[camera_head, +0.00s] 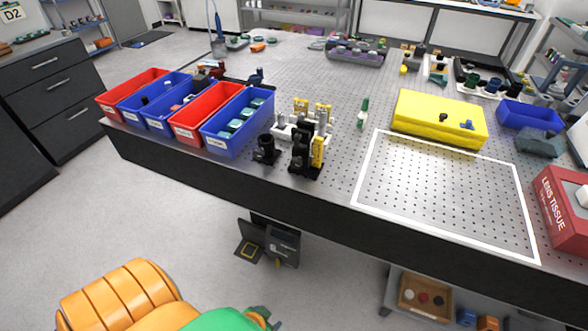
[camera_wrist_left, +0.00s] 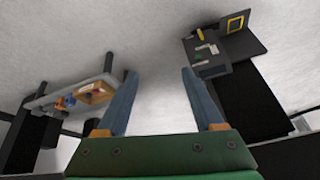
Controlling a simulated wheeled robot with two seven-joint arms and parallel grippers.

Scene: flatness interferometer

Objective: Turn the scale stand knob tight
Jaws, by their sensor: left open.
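A black stand with a yellow scale-like strip (camera_head: 307,152) stands upright near the front edge of the perforated table, right of the blue bin. I cannot make out its knob clearly at this size. My left gripper, green with blue-grey fingers, is mostly cut off at the bottom of the head view. In the left wrist view my left gripper (camera_wrist_left: 162,102) is open, with nothing between its fingers. It is below and in front of the table, well apart from the stand. My right gripper is not in view.
Red and blue bins (camera_head: 237,117) line the table's left side. A short black post (camera_head: 265,149) stands left of the stand. A shelf (camera_wrist_left: 66,97) is below the table.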

